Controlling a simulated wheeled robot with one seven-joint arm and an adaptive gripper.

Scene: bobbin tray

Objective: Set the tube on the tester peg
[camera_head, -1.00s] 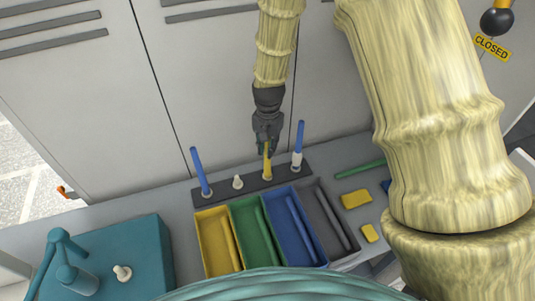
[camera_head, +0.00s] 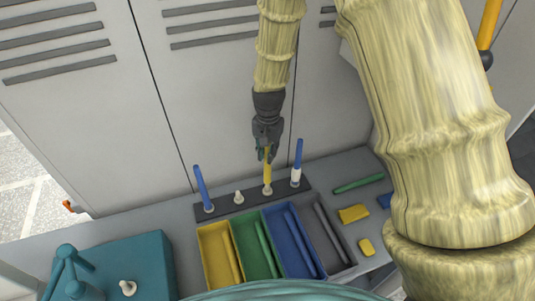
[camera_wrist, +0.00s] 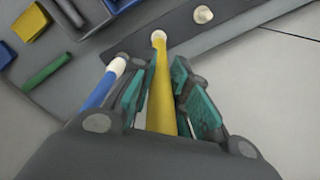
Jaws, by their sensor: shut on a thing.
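My gripper (camera_head: 264,152) is above the dark peg rack (camera_head: 222,207), shut on an upright yellow tube (camera_head: 267,173). The tube's lower end is at a white rack peg (camera_head: 268,191); I cannot tell whether it still surrounds the peg. In the wrist view the yellow tube (camera_wrist: 160,90) runs between the teal finger pads (camera_wrist: 158,98) toward the white peg (camera_wrist: 158,37). The teal tester (camera_head: 148,258) stands at the lower left, with a bare white peg (camera_head: 128,287) on top.
Blue tubes stand on the rack's left (camera_head: 202,188) and right (camera_head: 298,160); one white rack peg (camera_head: 239,197) is bare. Yellow (camera_head: 206,245), green, blue and grey bins lie in front. A green tube (camera_head: 358,183) and yellow blocks (camera_head: 353,213) lie right. Lockers stand behind.

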